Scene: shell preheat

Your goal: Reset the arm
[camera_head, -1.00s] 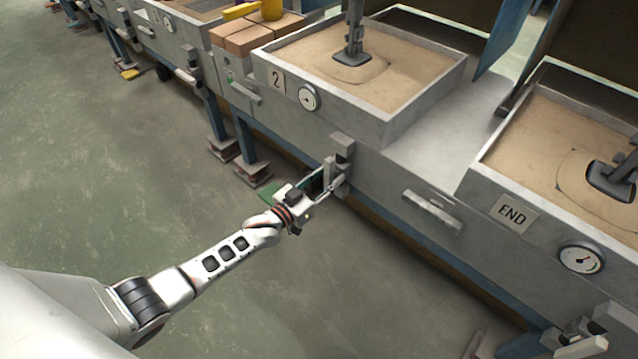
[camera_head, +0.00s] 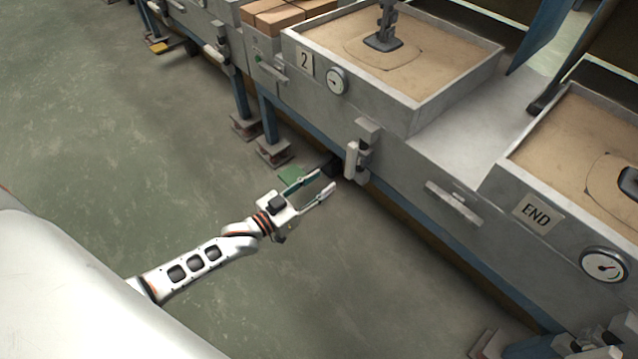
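My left gripper (camera_head: 326,185) is open and empty, with its two fingers spread apart. It hangs over the floor in front of the machine, pointing toward a grey latch block (camera_head: 362,152) on the machine's front below the gauge of station 2. A small gap shows between the fingertips and this block. My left arm (camera_head: 200,262) reaches in from the lower left. My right gripper is not in the picture.
A sand-filled box marked 2 (camera_head: 304,62) and another marked END (camera_head: 533,213) stand on the grey machine bench. A handle (camera_head: 452,203) sticks out from its front. Brown blocks (camera_head: 275,20) lie at the top. Green floor (camera_head: 130,150) is clear at left.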

